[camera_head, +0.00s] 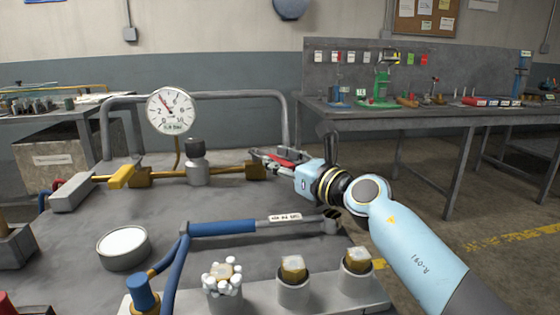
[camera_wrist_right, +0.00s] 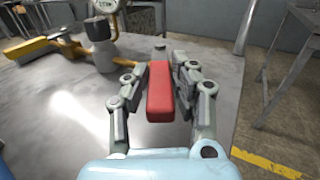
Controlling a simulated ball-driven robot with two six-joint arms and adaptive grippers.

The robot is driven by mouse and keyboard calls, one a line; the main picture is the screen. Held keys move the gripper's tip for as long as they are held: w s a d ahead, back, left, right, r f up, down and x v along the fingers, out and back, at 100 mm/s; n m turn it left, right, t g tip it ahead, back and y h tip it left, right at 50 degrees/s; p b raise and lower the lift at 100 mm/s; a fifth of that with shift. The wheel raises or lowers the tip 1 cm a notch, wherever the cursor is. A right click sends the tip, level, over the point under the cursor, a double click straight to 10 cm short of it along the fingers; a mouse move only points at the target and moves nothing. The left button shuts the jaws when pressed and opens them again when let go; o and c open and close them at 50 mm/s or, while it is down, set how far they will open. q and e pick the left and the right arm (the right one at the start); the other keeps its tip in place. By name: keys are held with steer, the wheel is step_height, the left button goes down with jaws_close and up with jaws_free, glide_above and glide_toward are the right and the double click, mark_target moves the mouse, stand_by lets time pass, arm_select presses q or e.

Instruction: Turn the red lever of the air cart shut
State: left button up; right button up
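The red lever (camera_head: 285,157) is at the right end of the brass pipe run on the air cart (camera_head: 90,215). In the right wrist view the red lever (camera_wrist_right: 160,92) points toward me, between the two fingers. My right gripper (camera_head: 265,154) comes in from the right at the lever. The lever's pivot is partly hidden. My left gripper is not in view.
A pressure gauge (camera_head: 170,110) stands above the brass pipe. A blue-handled tool (camera_head: 225,228), a round tin (camera_head: 123,247) and capped fittings (camera_head: 293,280) are on the cart near me. A grey workbench (camera_head: 420,114) stands behind at the right, with free floor between.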

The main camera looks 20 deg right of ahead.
mark_target(280, 160)
steer(key=o, duration=0.4)
steer(key=shift+c, duration=0.2)
step_height(280, 160, up, 10)
